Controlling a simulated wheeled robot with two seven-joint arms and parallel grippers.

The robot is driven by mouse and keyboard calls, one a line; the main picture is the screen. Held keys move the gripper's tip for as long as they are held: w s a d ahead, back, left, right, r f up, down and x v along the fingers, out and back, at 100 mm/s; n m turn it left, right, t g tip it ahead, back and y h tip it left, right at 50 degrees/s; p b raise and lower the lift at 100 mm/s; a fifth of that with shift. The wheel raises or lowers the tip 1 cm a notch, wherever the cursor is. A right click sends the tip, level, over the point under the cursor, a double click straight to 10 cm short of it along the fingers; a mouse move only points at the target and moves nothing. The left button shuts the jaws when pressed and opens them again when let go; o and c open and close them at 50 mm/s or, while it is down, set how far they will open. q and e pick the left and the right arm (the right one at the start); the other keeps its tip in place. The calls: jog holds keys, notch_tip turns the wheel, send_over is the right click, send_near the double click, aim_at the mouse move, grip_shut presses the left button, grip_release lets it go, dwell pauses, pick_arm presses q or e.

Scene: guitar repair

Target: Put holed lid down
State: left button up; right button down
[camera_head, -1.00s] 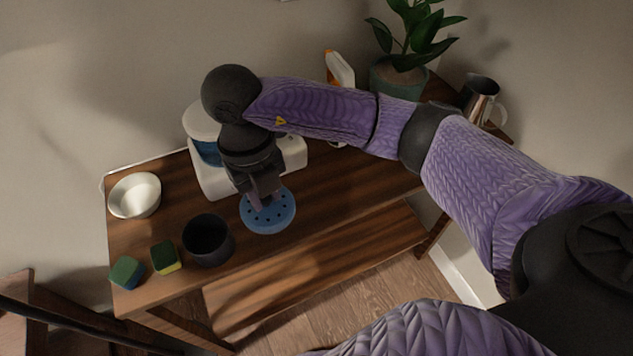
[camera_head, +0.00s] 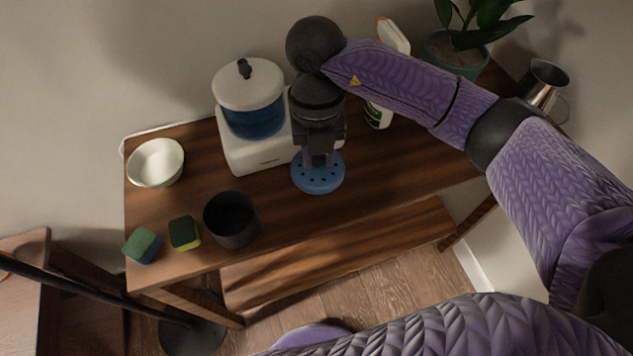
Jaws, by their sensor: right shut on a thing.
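The holed lid (camera_head: 318,180) is a round blue disc with small dark holes, right of the white machine. My right gripper (camera_head: 319,162) points down and is shut on the middle of the lid. The lid is at or just above the wooden table; I cannot tell whether it touches. My left gripper is not in view.
A white machine with a blue container (camera_head: 254,118) stands just left of my right gripper. A black cup (camera_head: 232,219), two sponges (camera_head: 184,233) and a white bowl (camera_head: 156,163) are on the left. A spray bottle (camera_head: 378,115) stands behind.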

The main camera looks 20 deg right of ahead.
aim_at(319, 199)
jog(key=f+b, duration=0.3)
jog(key=f, duration=0.6)
jog(key=shift+s+f, duration=0.1)
jog(key=shift+s, duration=0.1)
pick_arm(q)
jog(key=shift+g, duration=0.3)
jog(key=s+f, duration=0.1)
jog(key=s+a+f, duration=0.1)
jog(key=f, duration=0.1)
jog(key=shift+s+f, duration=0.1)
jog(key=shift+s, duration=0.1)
pick_arm(e)
jog(key=shift+f, duration=0.1)
jog(key=c, duration=0.7)
grip_release()
jog(key=shift+c, duration=0.2)
jog(key=shift+o, duration=1.3)
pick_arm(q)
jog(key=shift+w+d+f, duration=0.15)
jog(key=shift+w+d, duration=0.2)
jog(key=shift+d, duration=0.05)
